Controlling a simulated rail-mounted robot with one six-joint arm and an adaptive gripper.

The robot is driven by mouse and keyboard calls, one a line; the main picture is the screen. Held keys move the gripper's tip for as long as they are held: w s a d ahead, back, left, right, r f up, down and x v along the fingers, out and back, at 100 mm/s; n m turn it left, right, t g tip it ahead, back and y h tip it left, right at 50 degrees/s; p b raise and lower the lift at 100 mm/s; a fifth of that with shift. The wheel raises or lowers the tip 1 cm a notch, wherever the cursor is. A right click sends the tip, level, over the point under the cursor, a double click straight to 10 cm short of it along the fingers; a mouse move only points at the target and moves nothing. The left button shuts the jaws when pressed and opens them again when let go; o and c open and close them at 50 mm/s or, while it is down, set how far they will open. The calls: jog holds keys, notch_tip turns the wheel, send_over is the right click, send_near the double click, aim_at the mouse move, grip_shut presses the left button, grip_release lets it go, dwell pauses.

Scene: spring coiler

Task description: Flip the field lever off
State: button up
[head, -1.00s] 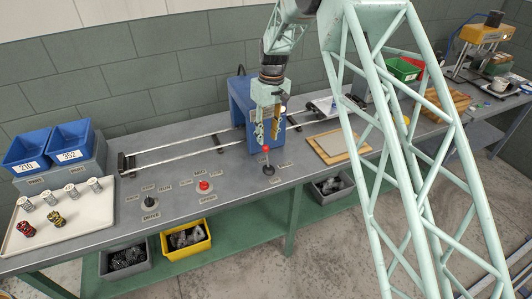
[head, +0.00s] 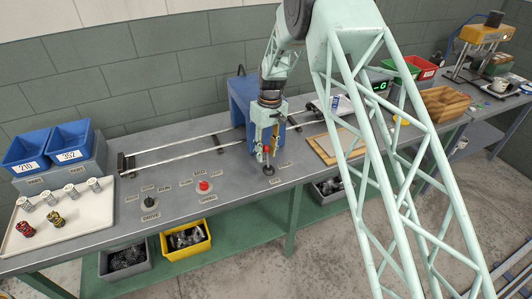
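A small lever (head: 268,168) with a dark round base and a red knob stands near the front edge of the bench, right of the red button. The labels around it are too small to read surely, so I cannot confirm it is the field lever. My gripper (head: 266,152) points down at its top, with the fingers around or just in front of the red knob. The fingers partly hide the knob and upper stem. I cannot tell whether they touch it or how far apart they are.
A red button (head: 204,187) and a black drive knob (head: 150,203) sit to the left on the grey bench (head: 105,195). A blue machine housing (head: 241,98) stands behind my gripper. A wooden board (head: 328,156) lies to the right. A white tray (head: 85,222) is far left.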

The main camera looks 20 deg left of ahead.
grip_shut()
